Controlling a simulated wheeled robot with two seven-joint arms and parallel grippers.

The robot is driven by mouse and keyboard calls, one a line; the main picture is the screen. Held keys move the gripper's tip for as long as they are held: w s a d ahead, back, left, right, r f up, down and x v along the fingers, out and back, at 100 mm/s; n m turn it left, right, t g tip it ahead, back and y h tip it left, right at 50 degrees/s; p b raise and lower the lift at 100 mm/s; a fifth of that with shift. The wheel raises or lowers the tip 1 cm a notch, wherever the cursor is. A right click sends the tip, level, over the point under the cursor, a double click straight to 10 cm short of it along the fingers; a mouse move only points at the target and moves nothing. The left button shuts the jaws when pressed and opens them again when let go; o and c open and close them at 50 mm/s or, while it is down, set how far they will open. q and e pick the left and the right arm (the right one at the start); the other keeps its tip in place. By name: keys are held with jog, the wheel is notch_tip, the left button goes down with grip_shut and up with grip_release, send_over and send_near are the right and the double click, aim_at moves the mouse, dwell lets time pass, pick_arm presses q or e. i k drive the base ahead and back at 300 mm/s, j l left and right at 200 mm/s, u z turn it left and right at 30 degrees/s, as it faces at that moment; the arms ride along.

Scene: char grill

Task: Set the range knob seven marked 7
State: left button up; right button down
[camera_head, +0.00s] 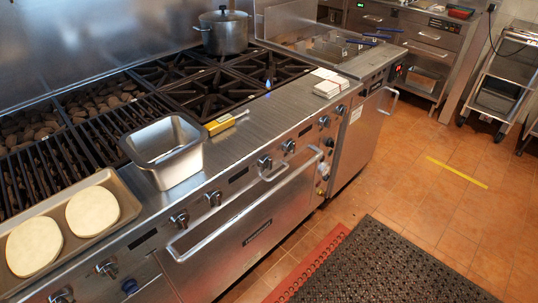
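Several dark range knobs with metal rims run along the sloped front panel of the steel range (230,180). From near to far they include a knob at the near left end (62,296), a knob below the tray (107,268), a pair near the middle (180,217), a second pair (265,162), and a far pair (324,121). No number is readable on or beside any knob, so I cannot tell which is marked 7. Neither of my grippers is in view, and no arm hides the knobs.
Oven handles (215,232) project below the knobs. A steel pan (165,147), a yellow-handled tool (222,124) and a tray rim (137,205) with two pale rounds sit on top. A small blue flame (268,85) shows by the burners. The dark mat (385,265) lies on the floor in front.

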aim_at(265, 161)
jog(key=u, duration=0.5)
jog(key=l+u, duration=0.4)
jog(key=l, duration=0.15)
jog(key=l+u, duration=0.4)
jog(key=l, duration=0.85)
jog(key=l+u, duration=0.15)
jog(key=l, duration=0.5)
jog(key=k+l, duration=0.15)
jog(key=l, duration=0.5)
jog(key=l+u, duration=0.1)
jog(key=l, duration=0.6)
jog(key=k, duration=0.05)
